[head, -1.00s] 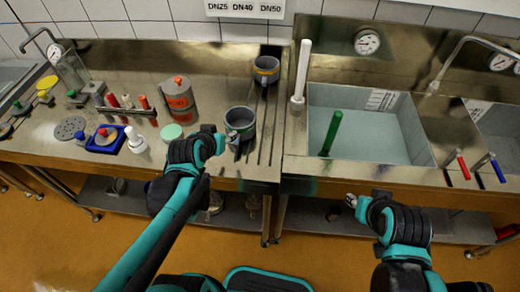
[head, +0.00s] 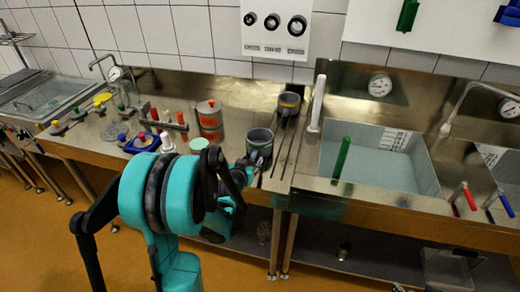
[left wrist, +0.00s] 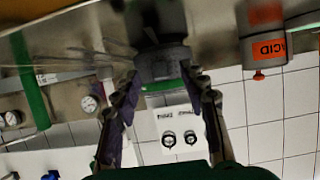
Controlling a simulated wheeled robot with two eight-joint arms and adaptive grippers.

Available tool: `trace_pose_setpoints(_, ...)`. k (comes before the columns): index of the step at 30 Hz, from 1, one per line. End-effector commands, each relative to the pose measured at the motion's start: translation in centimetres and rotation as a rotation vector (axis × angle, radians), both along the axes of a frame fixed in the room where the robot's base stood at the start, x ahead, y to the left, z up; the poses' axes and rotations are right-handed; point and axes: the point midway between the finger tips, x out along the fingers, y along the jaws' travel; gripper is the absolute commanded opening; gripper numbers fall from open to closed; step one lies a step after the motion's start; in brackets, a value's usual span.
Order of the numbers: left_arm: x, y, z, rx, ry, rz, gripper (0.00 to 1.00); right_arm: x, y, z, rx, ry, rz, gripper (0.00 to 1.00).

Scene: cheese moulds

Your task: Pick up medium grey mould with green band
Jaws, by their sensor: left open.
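The medium grey mould with a green band (head: 259,143) stands on the steel counter, left of the sink. My left gripper (head: 247,170) is at its near side in the head view, partly hidden by my own wrist. In the left wrist view, which is upside down, the grey mould (left wrist: 160,65) shows beyond and between the two open fingers (left wrist: 162,108). The fingers look apart from it, but the exact gap is hard to tell. My right gripper is not visible.
A grey mould with a yellow band (head: 289,103) stands behind. A red-labelled acid canister (head: 209,120) and a pale green round item (head: 198,144) are to the left. The sink (head: 375,165), holding a green stick (head: 341,158), is to the right.

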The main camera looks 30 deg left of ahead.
Motion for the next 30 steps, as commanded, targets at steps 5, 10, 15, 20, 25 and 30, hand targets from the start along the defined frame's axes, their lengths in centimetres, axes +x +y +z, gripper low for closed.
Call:
trace_pose_setpoints(5, 2.6, 0.6, -1.3, 0.001, 0.000, -0.002, 0.43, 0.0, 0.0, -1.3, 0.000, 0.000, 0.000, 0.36)
trace_pose_setpoints(10, 3.0, 0.8, -1.3, 0.000, 0.000, 0.000, 0.43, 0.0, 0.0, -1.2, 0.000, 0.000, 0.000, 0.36)
trace_pose_setpoints(15, 3.0, 0.8, -1.2, 0.001, 0.000, 0.000, 0.22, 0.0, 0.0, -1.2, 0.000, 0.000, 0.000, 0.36)
trace_pose_setpoints(20, 3.0, 0.8, -1.2, 0.001, 0.001, 0.000, 0.00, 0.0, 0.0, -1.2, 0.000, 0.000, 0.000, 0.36)
trace_pose_setpoints(25, 3.0, 0.8, -1.2, 0.001, 0.000, 0.000, 0.00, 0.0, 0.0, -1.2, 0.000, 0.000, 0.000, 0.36)
trace_pose_setpoints(30, 3.0, 0.8, -1.0, 0.001, 0.001, 0.000, 0.00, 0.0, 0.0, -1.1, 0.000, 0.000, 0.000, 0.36)
